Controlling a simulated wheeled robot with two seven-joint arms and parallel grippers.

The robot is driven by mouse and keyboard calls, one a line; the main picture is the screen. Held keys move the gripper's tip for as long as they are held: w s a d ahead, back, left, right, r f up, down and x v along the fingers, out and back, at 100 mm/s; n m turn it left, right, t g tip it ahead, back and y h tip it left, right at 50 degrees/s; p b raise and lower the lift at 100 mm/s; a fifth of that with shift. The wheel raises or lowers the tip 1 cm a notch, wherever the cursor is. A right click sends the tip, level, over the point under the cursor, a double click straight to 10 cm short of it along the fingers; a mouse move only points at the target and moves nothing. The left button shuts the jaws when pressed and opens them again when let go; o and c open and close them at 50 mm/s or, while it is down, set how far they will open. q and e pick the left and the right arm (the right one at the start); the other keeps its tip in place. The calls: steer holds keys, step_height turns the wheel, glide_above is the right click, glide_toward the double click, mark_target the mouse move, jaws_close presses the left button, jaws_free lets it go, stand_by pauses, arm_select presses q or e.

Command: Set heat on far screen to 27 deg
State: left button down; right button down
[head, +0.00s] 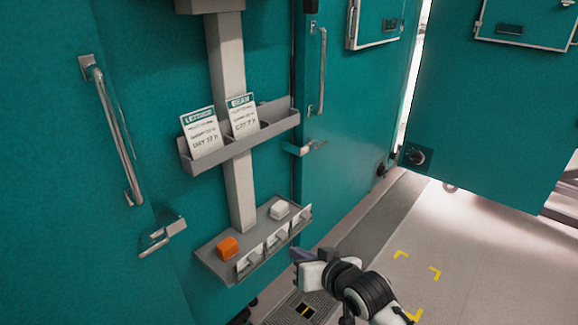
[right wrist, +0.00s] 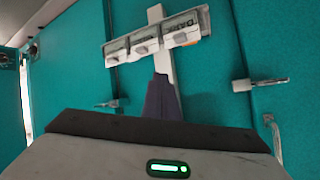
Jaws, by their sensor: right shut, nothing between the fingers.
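No screen face or heat reading shows in either view. The underside of a grey box (head: 210,5) at the top of the grey post is cut off by the head view's upper edge; I cannot tell whether it belongs to a screen. My right gripper (head: 303,256) is shut and empty, in front of the lower shelf's right end. Its closed dark fingers also show in the right wrist view (right wrist: 162,98), pointing toward the post below the shelf. My left gripper is not in view.
Teal chamber doors with metal handles (head: 115,130) flank the post. An upper tray (head: 240,147) holds two cards.

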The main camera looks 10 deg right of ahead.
steer(key=s+d+f+g, duration=0.1)
steer(key=s+f, duration=0.5)
steer(key=s, duration=0.3)
steer(key=s+d+f+n+g+h, duration=0.1)
steer(key=s+d+f, duration=0.1)
steer(key=s+f, duration=0.4)
steer(key=s+d+f+n+g, duration=0.1)
steer(key=s+f, duration=0.5)
steer(key=s, duration=0.7)
steer(key=shift+s+d+f+h, duration=0.15)
steer(key=shift+s+f+h, duration=0.15)
steer(key=shift+s, duration=0.1)
steer(key=shift+d, duration=0.1)
